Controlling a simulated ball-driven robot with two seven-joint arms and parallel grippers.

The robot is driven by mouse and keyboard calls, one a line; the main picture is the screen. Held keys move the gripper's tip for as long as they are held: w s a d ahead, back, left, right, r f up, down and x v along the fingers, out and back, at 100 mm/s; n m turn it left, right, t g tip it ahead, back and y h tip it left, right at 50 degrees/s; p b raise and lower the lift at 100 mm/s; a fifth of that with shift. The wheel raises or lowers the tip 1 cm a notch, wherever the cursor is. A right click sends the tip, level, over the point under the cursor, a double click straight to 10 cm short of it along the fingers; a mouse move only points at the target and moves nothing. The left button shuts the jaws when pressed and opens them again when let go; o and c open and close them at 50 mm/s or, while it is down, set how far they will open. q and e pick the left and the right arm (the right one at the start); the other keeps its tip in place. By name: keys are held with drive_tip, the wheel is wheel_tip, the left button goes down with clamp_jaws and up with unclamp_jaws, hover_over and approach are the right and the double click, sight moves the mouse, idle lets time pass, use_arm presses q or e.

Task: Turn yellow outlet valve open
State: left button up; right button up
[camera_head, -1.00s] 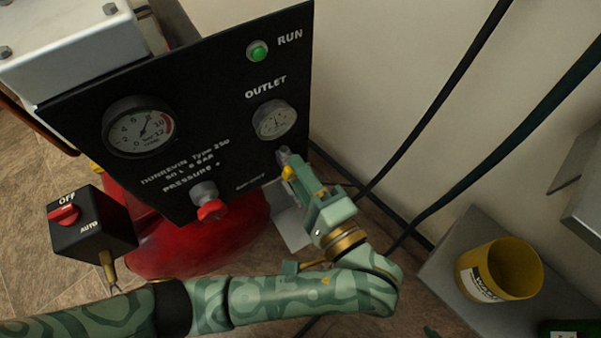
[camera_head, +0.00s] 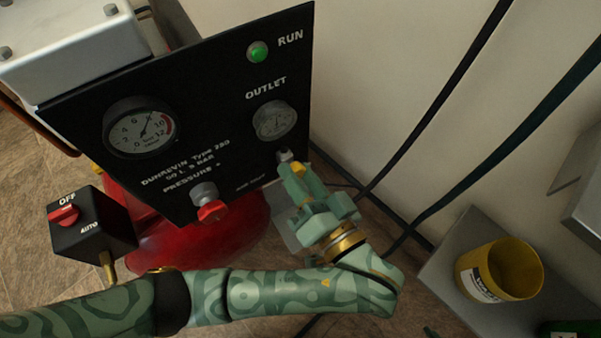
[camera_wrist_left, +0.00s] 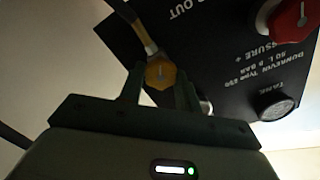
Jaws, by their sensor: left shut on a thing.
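The yellow outlet valve (camera_head: 299,168) sits at the lower right of the black panel, below the outlet gauge (camera_head: 274,121), partly hidden by my fingers in the head view. In the left wrist view the yellow valve knob (camera_wrist_left: 161,74) shows between my two fingertips, with a stem or hose rising behind it. My left gripper (camera_head: 296,176) is shut on the valve; it also shows in the left wrist view (camera_wrist_left: 160,82). My right gripper is not in view.
The black panel (camera_head: 225,85) carries a tank gauge (camera_head: 141,127), a green run light (camera_head: 258,51) and a red pressure knob (camera_head: 211,209). A black switch box (camera_head: 92,226) stands left. Dark hoses (camera_head: 432,125) hang right, near a yellow cup (camera_head: 510,268) on a grey surface.

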use_arm(q)
drive_tip(key=shift+s+f+n, duration=0.1)
drive_tip(key=shift+n, duration=0.85)
drive_tip(key=shift+s+f+n, duration=0.1)
drive_tip(key=shift+n, duration=0.85)
drive_tip(key=o, duration=1)
drive_tip(key=shift+w, duration=0.1)
drive_tip(key=shift+c, duration=0.2)
drive_tip(key=shift+r, duration=0.1)
